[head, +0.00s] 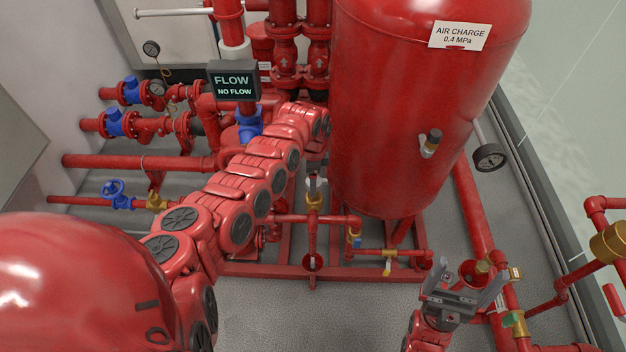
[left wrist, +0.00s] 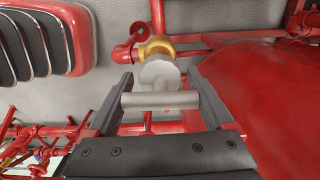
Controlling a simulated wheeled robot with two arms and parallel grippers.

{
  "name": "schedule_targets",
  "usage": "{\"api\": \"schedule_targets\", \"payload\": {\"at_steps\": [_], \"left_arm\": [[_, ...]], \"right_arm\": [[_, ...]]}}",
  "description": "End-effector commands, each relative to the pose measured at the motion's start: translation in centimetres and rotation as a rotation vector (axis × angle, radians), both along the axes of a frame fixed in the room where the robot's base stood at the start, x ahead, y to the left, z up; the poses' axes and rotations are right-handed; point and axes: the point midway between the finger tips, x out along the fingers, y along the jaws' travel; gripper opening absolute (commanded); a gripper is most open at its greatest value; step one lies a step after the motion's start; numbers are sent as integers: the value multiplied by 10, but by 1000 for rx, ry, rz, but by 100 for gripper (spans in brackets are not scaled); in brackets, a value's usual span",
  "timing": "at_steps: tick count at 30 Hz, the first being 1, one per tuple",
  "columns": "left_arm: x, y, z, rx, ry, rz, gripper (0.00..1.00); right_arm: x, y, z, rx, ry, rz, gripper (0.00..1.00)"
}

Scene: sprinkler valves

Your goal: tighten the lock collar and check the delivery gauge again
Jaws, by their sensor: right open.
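In the left wrist view, a grey round fitting with a crossbar (left wrist: 160,99) sits in front of a brass body (left wrist: 158,47) on a red pipe. My left gripper (left wrist: 160,90) has one finger at each end of the crossbar and appears shut on it. In the head view my left arm reaches to the brass valve (head: 314,201) below the tank. No part is labelled as the lock collar. A dark gauge (head: 489,158) stands right of the tank; other gauges (head: 151,48) (head: 157,88) are at the back left. Their readings are too small. My right gripper (head: 467,277) is open and empty.
The large red tank (head: 415,110) fills the middle. A sign (head: 233,81) reads FLOW, NO FLOW. Blue valves (head: 117,194) and red pipes line the left. Brass valves and pipes (head: 608,242) crowd the right, near my right gripper. The floor (head: 300,320) in front is clear.

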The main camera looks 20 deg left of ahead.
Motion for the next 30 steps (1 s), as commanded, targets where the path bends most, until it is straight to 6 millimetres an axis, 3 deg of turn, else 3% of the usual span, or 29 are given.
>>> {"api": "schedule_targets", "payload": {"at_steps": [1,6,18,24,25,27,30], "left_arm": [[0,0,0,0,0,0,58],[0,0,0,0,0,0,28],[1,1,0,2,-3,-261,27],[1,0,0,0,-3,-271,27],[1,0,0,0,-3,-271,89],[1,0,0,-1,-2,-270,100],[1,0,0,-1,-2,-270,100]], "right_arm": [[0,0,0,0,0,0,100],[0,0,0,0,0,0,100],[0,0,-7,0,0,0,100],[0,0,-6,0,0,0,100],[0,0,-6,0,0,0,100],[0,0,-6,0,0,0,100],[0,0,-6,0,0,0,100]]}}
